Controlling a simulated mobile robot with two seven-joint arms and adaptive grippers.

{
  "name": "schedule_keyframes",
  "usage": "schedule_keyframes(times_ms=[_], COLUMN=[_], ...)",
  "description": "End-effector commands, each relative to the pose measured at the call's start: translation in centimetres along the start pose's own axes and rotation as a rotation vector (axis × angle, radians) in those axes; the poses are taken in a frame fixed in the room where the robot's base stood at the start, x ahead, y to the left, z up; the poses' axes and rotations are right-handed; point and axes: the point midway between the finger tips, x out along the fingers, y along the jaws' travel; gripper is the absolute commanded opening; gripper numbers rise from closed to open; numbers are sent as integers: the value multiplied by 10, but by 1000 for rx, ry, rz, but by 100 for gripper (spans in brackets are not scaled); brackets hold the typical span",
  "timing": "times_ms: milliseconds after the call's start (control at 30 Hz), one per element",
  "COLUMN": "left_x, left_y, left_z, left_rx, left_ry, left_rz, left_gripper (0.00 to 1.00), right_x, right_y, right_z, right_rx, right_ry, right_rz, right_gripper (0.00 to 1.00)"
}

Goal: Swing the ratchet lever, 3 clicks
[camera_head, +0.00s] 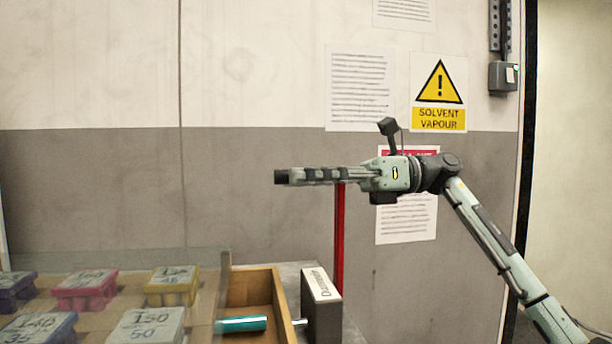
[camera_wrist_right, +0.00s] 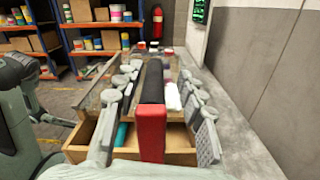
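The ratchet lever is a red upright bar (camera_head: 340,240) standing near a dark block with a white label (camera_head: 321,285) in the head view. My right gripper (camera_head: 283,177) reaches in from the right at the lever's top and hides it. In the right wrist view the lever, red with a black part (camera_wrist_right: 151,115), lies between the two fingers of my right gripper (camera_wrist_right: 158,75). The fingers are spread, with a gap visible on the right side; contact on the left cannot be told. My left gripper is not in view.
A wooden tray (camera_head: 287,310) with a teal-handled tool (camera_head: 241,324) is beside the block. Several coloured numbered blocks, one yellow (camera_head: 172,285), are at lower left. The wall with a solvent warning sign (camera_head: 438,92) stands behind. Shelves (camera_wrist_right: 80,45) show far off.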

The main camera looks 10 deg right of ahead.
Motion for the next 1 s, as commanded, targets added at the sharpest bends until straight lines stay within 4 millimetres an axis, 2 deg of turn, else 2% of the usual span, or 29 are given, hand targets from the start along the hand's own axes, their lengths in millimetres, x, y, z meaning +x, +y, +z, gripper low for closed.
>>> schedule_keyframes(times_ms=[233,367,800,1000], left_x=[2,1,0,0], left_y=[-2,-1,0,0], left_z=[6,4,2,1], left_rx=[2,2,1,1], left_ry=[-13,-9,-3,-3], left_rz=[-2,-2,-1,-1], left_gripper=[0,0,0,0], right_x=[-1,-13,-100,-118], right_y=[2,2,1,1], right_z=[2,2,2,2], right_rx=[-3,-3,-3,-2], right_ry=[-2,-3,-3,-1], right_rz=[3,2,0,2], right_gripper=[39,39,39,39])
